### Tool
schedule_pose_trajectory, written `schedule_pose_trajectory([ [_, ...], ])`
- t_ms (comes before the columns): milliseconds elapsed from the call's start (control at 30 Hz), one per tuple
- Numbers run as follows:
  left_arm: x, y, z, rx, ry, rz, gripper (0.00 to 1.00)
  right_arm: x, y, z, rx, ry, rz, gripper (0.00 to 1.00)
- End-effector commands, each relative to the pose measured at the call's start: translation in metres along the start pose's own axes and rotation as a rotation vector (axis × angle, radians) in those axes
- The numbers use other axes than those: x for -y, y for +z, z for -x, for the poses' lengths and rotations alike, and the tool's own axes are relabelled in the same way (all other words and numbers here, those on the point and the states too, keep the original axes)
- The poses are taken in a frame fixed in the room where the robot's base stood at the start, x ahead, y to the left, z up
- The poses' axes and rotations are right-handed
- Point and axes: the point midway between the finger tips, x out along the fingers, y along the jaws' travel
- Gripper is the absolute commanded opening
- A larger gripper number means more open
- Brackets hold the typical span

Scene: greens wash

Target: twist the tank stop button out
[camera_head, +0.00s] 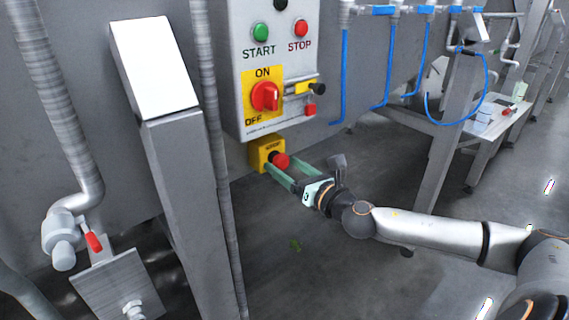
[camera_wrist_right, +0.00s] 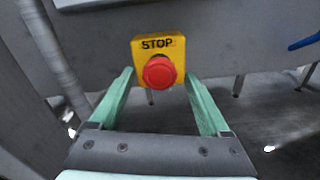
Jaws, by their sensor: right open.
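The tank stop button (camera_head: 281,160) is a round red mushroom head on a small yellow box (camera_head: 261,150) below the control panel. In the right wrist view the red button (camera_wrist_right: 159,71) sits on the yellow box marked STOP (camera_wrist_right: 174,46). My right gripper (camera_head: 288,171) has come in from the right with its green fingers open. In the right wrist view the fingertips (camera_wrist_right: 160,76) stand one on each side of the button, with gaps visible between them and the red head. My left gripper is not in view.
Above is the grey control panel (camera_head: 247,80) with a green START button (camera_head: 260,32), a red STOP button (camera_head: 301,28) and a red rotary switch (camera_head: 265,96). A grey post (camera_head: 185,190) stands to the left. Blue hoses (camera_head: 344,75) hang at right.

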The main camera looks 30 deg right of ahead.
Motion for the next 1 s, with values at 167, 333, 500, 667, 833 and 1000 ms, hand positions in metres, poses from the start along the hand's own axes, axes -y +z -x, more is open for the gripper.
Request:
schedule_pose_trajectory([
  [167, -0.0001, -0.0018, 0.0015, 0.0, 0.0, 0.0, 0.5, -0.001, 0.0001, -0.007, 0.0, 0.002, -0.001, 0.8],
  [333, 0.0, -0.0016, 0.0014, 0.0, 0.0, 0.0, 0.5, -0.0008, -0.0006, -0.0079, -0.001, 0.002, 0.0, 0.8],
  [500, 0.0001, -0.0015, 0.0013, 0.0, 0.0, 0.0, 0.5, -0.0008, -0.0005, -0.0077, -0.001, 0.002, 0.0, 0.75],
  [667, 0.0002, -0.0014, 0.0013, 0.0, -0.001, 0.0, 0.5, -0.0008, -0.0004, -0.0076, -0.001, 0.002, 0.0, 0.57],
  [833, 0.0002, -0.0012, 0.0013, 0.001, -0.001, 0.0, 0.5, -0.0007, -0.0004, -0.0075, -0.001, 0.001, 0.0, 0.38],
  [1000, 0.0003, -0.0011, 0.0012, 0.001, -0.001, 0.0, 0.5, -0.0007, -0.0003, -0.0075, -0.001, 0.001, 0.001, 0.18],
])
